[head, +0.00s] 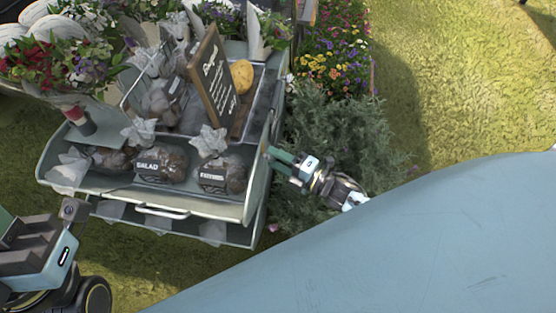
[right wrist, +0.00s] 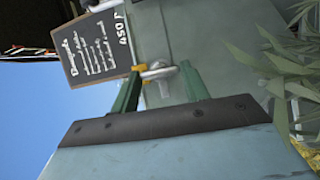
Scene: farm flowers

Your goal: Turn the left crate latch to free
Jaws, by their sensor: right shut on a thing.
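The grey-green crate (head: 258,185) is an open drawer-like cart holding bagged produce. Its side wall fills the middle of the right wrist view (right wrist: 225,45). A metal latch (right wrist: 160,72) with a yellow piece at one end sticks out from that wall. My right gripper (head: 272,158) reaches the crate's right side in the head view. In the head view the fingers hide the latch. My left gripper (head: 8,222) is at the lower left, partly cut off, away from the crate.
Bags of potatoes (head: 160,163) lie in the crate. A chalkboard sign (head: 214,78) stands among them. Leafy bushes (head: 330,130) and flowers (head: 335,60) crowd the right side by my right arm. Flower bouquets (head: 70,65) stand at the left. Open grass (head: 440,80) lies to the right.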

